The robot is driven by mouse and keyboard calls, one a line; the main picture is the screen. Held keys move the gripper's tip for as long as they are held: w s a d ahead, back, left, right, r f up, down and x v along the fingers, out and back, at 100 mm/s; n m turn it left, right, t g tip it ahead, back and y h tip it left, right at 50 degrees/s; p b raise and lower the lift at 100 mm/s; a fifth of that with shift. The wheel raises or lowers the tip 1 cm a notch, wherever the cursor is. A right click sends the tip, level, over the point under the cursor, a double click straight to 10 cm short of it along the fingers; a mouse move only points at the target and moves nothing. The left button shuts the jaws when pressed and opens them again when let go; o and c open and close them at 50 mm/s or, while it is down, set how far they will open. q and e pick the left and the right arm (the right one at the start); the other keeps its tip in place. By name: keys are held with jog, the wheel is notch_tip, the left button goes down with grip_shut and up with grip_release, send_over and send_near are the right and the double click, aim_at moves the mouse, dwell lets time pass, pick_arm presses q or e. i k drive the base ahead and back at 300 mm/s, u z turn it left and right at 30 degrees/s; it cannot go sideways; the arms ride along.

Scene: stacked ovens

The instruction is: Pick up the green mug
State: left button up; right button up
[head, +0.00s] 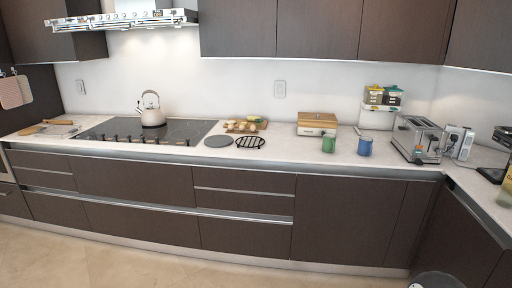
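The green mug (328,143) stands upright on the white countertop, right of the middle of the head view and close to the counter's front edge. A blue mug (365,146) stands a little to its right, apart from it. Behind the green mug is a wooden-lidded box (317,124). Neither of my grippers shows in the head view, and nothing touches the green mug.
Left of the mug lie a black trivet (250,143) and a grey round plate (218,141). A toaster (417,139) stands to the right. A kettle (152,110) sits on the cooktop (150,131). The floor (150,262) before the cabinets is mostly clear.

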aim_at(329, 140)
jog(key=z, duration=0.1)
jog(key=i, duration=2.3)
jog(key=z, duration=0.15)
